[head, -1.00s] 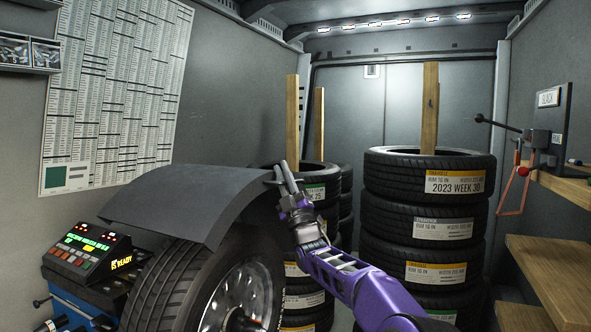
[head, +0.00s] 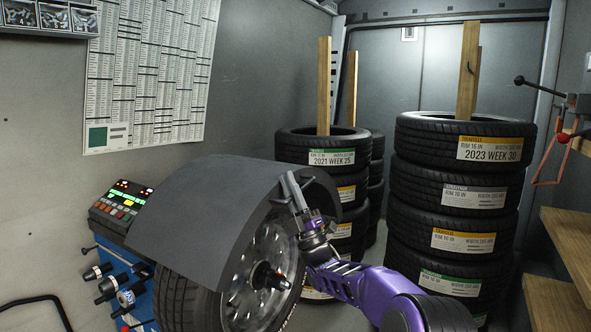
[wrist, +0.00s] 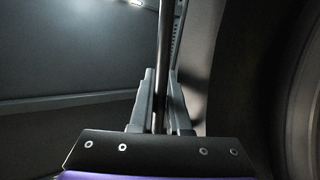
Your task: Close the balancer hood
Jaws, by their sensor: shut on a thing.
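The balancer hood (head: 200,215) is a dark grey curved cover that lies over the top of a wheel and tyre (head: 192,300) on the balancer. My gripper (head: 292,190) is at the hood's right edge, with its fingers pointing up. In the wrist view my gripper (wrist: 160,105) is shut on a thin dark edge or bar running between its fingers, which appears to be part of the hood. The wheel's rim and central shaft show below the hood. The balancer's control panel (head: 118,205) with lit buttons stands to the left.
Tyre stacks (head: 458,195) (head: 330,165) with wooden posts stand behind and to the right of my arm. Wooden shelves (head: 575,240) are at the right edge. A printed chart (head: 150,75) hangs on the left wall.

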